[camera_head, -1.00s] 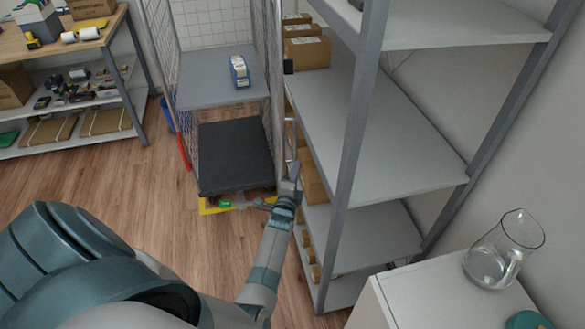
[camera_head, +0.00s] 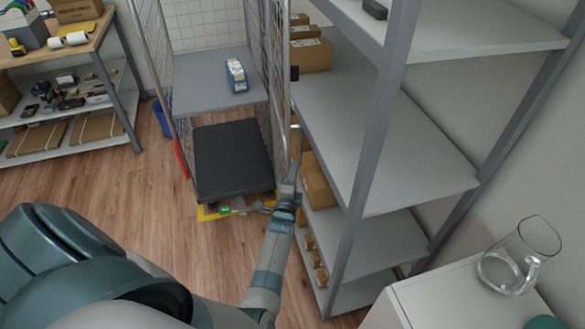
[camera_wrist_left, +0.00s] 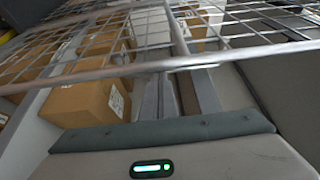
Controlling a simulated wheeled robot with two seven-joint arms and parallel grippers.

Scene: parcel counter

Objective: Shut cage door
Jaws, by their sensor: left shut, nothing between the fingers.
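The roll cage has wire mesh sides, a grey shelf (camera_head: 212,80) and a dark base deck (camera_head: 232,160). Its front is open towards me. A mesh panel (camera_head: 270,70) stands along its right side, beside the rack; I cannot tell how much of it is door and how much is side wall. My left gripper (camera_head: 293,172) is shut and empty at the cage's front right, close to that panel's near edge. In the left wrist view, mesh wires (camera_wrist_left: 110,72) cross just beyond my fingers (camera_wrist_left: 182,95); contact cannot be made out. My right gripper is out of view.
A grey rack (camera_head: 400,140) with cardboard boxes (camera_head: 318,185) stands close on the right. A white cabinet with a glass jug (camera_head: 515,262) is at lower right. A blue-and-white item (camera_head: 236,75) lies on the cage shelf. Wooden floor (camera_head: 130,200) is clear left of the cage.

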